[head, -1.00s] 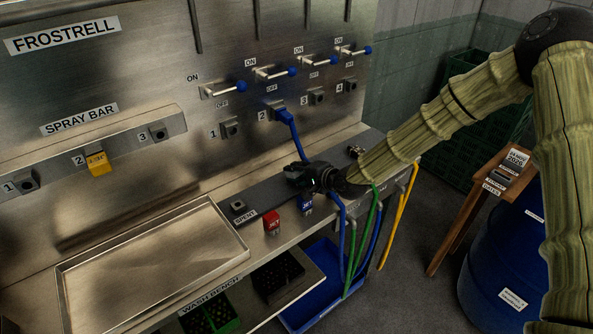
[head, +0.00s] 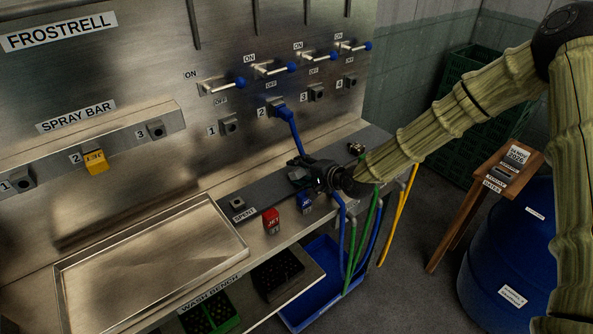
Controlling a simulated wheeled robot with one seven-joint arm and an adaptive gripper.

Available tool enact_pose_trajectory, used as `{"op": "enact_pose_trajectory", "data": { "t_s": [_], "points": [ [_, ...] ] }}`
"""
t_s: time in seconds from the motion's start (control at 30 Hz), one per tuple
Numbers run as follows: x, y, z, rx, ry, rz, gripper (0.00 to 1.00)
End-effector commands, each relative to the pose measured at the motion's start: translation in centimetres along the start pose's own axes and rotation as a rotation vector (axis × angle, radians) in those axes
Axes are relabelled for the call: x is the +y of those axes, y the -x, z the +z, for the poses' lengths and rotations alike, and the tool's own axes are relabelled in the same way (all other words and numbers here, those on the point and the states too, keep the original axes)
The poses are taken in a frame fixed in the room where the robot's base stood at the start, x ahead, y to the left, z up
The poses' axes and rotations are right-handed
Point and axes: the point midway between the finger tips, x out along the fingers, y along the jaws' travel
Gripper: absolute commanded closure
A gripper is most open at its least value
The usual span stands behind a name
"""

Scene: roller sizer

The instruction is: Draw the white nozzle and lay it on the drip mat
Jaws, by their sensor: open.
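I see no white nozzle in the head view. A yellow nozzle (head: 95,161) sits in socket 2 of the spray bar (head: 122,150). A red nozzle (head: 271,220) and a blue nozzle (head: 304,203) stand at the front edge of the bench's dark strip (head: 262,196); I cannot tell whether this strip is the drip mat. My gripper (head: 297,176) is open over the strip, just above and behind the blue nozzle. Its fingers are dark and small, and what lies behind them is hidden.
A blue hose (head: 289,128) runs from wall port 2 down behind my gripper. Blue, green and yellow hoses (head: 404,205) hang at the bench's right end. Blue-tipped levers (head: 274,70) project from the wall. A shallow metal tray (head: 150,262) is empty. A wooden stand (head: 487,195) is at right.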

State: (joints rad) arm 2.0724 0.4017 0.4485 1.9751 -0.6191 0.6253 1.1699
Motion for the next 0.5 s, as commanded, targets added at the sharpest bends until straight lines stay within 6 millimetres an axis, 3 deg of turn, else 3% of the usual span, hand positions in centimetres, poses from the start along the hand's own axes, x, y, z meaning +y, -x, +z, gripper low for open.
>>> {"op": "enact_pose_trajectory", "data": {
  "t_s": [0.5],
  "points": [
    [-0.1, 8.1, -0.1, 0.001, -0.001, -0.003, 0.51]
  ]
}}
